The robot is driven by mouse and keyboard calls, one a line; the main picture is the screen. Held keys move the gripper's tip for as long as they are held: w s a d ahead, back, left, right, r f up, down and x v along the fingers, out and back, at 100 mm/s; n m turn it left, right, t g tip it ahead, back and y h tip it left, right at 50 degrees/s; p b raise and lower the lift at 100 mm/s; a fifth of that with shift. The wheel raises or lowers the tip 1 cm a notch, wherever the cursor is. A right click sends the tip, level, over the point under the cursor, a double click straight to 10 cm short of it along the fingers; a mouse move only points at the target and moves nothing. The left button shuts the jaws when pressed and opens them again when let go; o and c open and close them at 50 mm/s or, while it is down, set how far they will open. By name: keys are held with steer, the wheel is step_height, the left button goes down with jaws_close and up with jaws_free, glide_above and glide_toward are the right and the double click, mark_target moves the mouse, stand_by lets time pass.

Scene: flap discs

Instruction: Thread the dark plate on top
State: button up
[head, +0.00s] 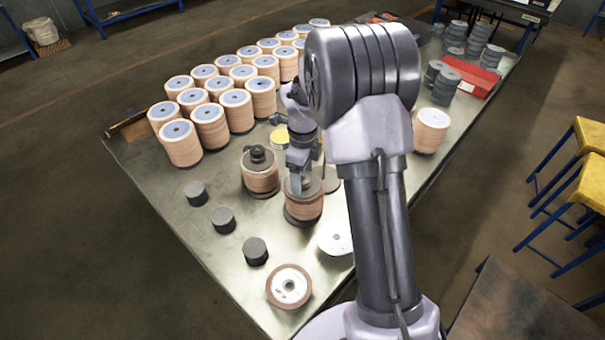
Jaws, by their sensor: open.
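A stack of tan flap discs (304,207) stands near the middle of the table on a dark base. A dark plate (313,190) appears to lie on its top, but my gripper partly covers it, so I cannot tell how it sits on the spindle. My gripper (299,186) points down at the top of this stack and is open. To its left stands a similar stack (261,178) with a dark plate and knob (258,154) on top.
Three dark cylinders (223,220) stand at front left. A flap disc with a white label (289,286) and a white disc (335,239) lie in front. Rows of disc stacks (210,126) fill the back left. A red box (472,79) lies at back right.

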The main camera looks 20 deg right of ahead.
step_height(320, 180, up, 17)
steer(key=p, duration=0.4)
steer(key=shift+r, duration=0.2)
